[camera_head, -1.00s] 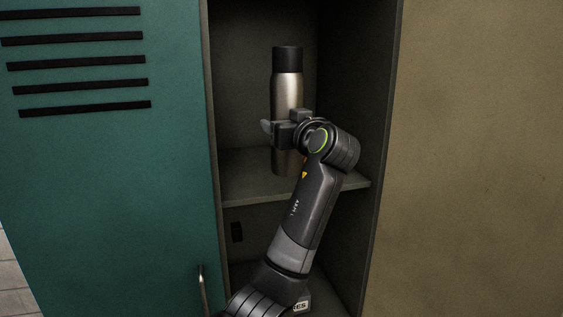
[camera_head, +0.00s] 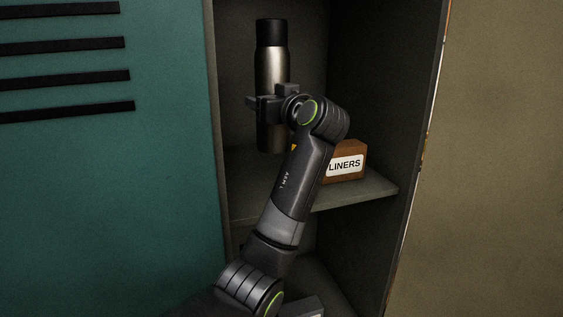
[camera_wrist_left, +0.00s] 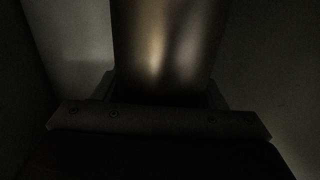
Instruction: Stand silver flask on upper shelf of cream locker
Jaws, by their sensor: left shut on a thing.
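The silver flask (camera_head: 272,75) with a black cap is upright inside the open locker, above the back left of its upper shelf (camera_head: 370,194). I cannot tell whether its base touches the shelf. My left gripper (camera_head: 272,106) is shut around the flask's lower half. In the left wrist view the flask (camera_wrist_left: 165,45) stands between the jaws; that view is very dark. The locker's inside (camera_head: 365,85) looks dark grey; no cream outside is clear. My right gripper is not in view.
A brown box labelled LINERS (camera_head: 344,163) sits on the shelf right of my forearm. A teal panel with black slots (camera_head: 165,160) is on the left and a tan panel (camera_head: 500,160) on the right. The locker's side walls flank my arm.

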